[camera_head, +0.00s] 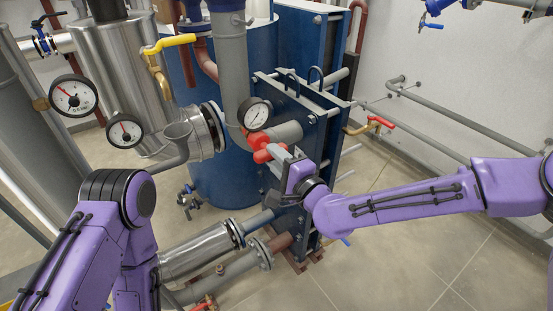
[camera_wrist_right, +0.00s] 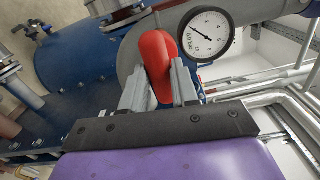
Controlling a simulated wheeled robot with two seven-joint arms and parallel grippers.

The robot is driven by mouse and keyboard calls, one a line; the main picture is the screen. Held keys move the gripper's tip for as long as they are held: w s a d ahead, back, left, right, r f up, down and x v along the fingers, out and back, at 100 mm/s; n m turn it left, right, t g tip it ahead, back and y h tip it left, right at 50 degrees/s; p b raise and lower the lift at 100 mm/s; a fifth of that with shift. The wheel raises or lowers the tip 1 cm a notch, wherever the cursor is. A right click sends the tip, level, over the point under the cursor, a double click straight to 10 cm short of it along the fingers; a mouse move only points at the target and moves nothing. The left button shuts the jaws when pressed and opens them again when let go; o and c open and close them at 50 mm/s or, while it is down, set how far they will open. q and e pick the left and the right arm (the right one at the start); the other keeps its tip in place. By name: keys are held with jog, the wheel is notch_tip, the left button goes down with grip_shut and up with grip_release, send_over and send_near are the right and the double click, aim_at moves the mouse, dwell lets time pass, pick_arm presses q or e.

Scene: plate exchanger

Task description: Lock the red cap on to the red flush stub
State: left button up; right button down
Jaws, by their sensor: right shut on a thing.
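My right gripper (camera_head: 277,153) reaches in from the right, below the pressure gauge beside the thick grey pipe. It is shut on the red cap (camera_head: 262,156). In the right wrist view the red cap (camera_wrist_right: 155,62) stands as a long rounded red shape between the two grey fingers of the gripper (camera_wrist_right: 158,88). The cap is up against the grey pipe (camera_wrist_right: 137,52) in that view. More red shows just above the cap in the head view, and I cannot tell whether it is cap or stub. The red flush stub is not clearly distinguishable. My left gripper is out of view.
The pressure gauge (camera_head: 256,114) sits close above my right gripper; it also shows in the right wrist view (camera_wrist_right: 207,34). The blue plate stack (camera_head: 322,130) stands just behind. A red-handled valve (camera_head: 377,122) is to the right. The floor at front right is clear.

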jog(key=shift+r, duration=0.25)
jog(key=c, duration=1)
grip_release()
jog(key=shift+w, duration=0.1)
jog(key=shift+o, duration=1.1)
jog(key=shift+a+f, duration=0.1)
jog(key=shift+f, duration=0.05)
jog(key=b+v, duration=0.2)
jog(key=v, duration=0.8)
jog(key=shift+s+d, duration=0.2)
